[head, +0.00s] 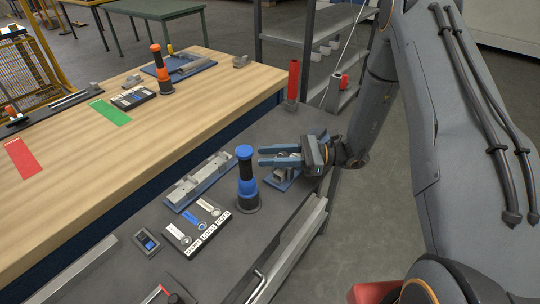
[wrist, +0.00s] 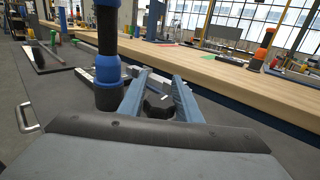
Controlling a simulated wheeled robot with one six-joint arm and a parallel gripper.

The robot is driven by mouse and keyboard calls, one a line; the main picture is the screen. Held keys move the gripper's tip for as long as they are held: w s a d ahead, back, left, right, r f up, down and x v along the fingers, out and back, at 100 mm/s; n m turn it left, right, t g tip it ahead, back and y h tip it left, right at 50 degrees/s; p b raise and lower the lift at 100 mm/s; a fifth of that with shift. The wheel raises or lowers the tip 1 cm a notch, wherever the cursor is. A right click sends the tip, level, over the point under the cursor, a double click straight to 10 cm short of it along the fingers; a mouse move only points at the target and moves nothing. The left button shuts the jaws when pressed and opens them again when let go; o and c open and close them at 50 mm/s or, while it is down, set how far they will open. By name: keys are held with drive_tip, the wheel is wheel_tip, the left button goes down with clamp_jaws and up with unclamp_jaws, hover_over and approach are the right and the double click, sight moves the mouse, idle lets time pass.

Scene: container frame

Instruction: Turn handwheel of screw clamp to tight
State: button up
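My gripper (head: 264,156) is open, with two blue fingers pointing left above the dark bench. It also shows open in the wrist view (wrist: 159,77), its fingers spread apart. Below it in the head view is a small grey metal fixture on a blue base plate (head: 283,184), which looks like the screw clamp; my gripper partly hides it. In the wrist view a dark, lobed shape (wrist: 158,106) sits between the fingers, near their roots. It may be the handwheel, but I cannot tell whether the fingers touch it.
A black-and-blue post (head: 246,180) stands close to my fingertips; in the wrist view it rises right beside the left finger (wrist: 108,70). A long grey fixture on a blue plate (head: 168,197) and a label board (head: 182,234) lie farther left. A red upright holder (head: 293,80) stands behind.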

sight(279, 153)
drive_tip(key=c, duration=0.5)
drive_tip(key=shift+c, duration=0.2)
drive_tip(key=shift+t, duration=0.4)
drive_tip(key=m+t, duration=0.1)
drive_tip(key=t, duration=0.1)
drive_tip(key=w+m+t, duration=0.1)
drive_tip(key=m+t, duration=0.1)
drive_tip(key=shift+m+t+h+p, duration=0.3)
drive_tip(key=shift+t+h+p, duration=0.1)
drive_tip(key=m+t, duration=0.1)
drive_tip(key=t+h, duration=0.1)
drive_tip(key=w+m+t, duration=0.1)
drive_tip(key=shift+d+m+t+h, duration=0.25)
drive_tip(key=shift+m+t+h, duration=0.05)
drive_tip(key=shift+t, duration=0.1)
drive_tip(key=m+t+h, duration=0.2)
drive_tip(key=w+m+t+h, duration=0.1)
drive_tip(key=t, duration=0.1)
drive_tip(key=shift+d, duration=0.3)
drive_tip(key=shift+w+d+m+t+h, duration=0.15)
drive_tip(key=shift+d+m+t+h, duration=0.1)
drive_tip(key=shift+m+t+h, duration=0.6)
drive_tip(key=shift+w+d+m+t+h, duration=0.1)
drive_tip(key=shift+d+m+t+h, duration=0.1)
drive_tip(key=shift+m+t+h, duration=0.65)
drive_tip(key=shift+w+h, duration=0.1)
drive_tip(key=shift+h, duration=0.4)
